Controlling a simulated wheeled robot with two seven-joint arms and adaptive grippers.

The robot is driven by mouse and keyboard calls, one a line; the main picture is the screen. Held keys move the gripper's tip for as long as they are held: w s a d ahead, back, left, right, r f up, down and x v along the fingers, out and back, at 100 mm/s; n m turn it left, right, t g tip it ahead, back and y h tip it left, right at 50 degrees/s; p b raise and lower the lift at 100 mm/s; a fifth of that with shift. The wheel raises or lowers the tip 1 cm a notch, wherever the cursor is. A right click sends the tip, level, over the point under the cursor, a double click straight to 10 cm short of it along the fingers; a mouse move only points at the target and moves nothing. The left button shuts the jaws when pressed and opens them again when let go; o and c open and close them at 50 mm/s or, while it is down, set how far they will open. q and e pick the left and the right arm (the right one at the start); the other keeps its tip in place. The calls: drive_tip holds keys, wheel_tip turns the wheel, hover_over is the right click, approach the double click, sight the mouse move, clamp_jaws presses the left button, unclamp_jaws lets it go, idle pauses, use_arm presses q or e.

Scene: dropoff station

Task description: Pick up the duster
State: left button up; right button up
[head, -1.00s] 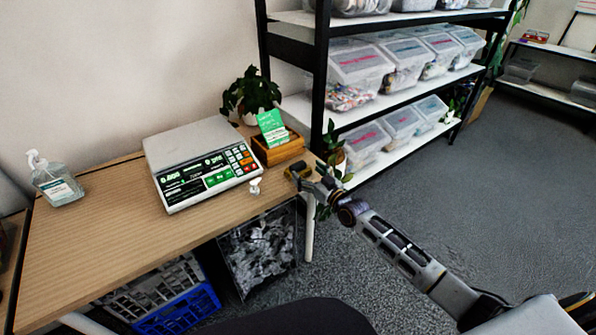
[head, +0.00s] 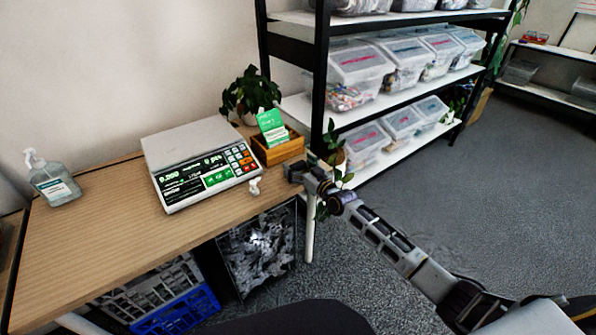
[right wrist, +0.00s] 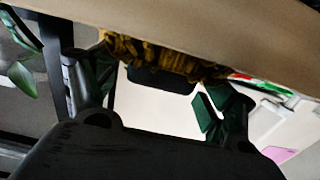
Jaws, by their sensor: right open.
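The duster (right wrist: 150,55) shows in the right wrist view as a yellow-brown fringed thing with a dark part, at the edge of the tan table top. My right gripper (right wrist: 155,92) is open, with its two fingers apart on either side of the duster and nothing clearly gripped. In the head view my right gripper (head: 297,173) is at the table's right end, beside the wooden box, and it hides the duster there. My left gripper is not in view.
The wooden table (head: 110,215) holds a scale (head: 200,165), a sanitizer bottle (head: 54,186), a small white object (head: 255,186), a wooden box (head: 278,152) and a plant (head: 250,93). A black-framed shelf (head: 322,75) with clear bins stands right of it. Floor (head: 480,190) is clear at right.

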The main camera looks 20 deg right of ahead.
sight(299, 164)
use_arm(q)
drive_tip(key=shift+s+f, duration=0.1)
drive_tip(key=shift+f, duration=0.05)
use_arm(e)
drive_tip(key=shift+c, duration=0.3)
drive_tip(key=c, duration=1.1)
drive_tip(key=shift+c, duration=0.2)
drive_tip(key=shift+r, duration=0.1)
drive_tip(key=shift+r, duration=0.65)
wheel_tip(299, 164, up, 6)
drive_tip(key=shift+f+p, duration=0.25)
drive_tip(key=shift+p, duration=0.8)
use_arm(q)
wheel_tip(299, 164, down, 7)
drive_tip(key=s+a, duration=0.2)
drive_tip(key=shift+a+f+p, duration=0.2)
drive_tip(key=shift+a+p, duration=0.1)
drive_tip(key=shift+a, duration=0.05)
use_arm(e)
drive_tip(key=shift+r, duration=1.5)
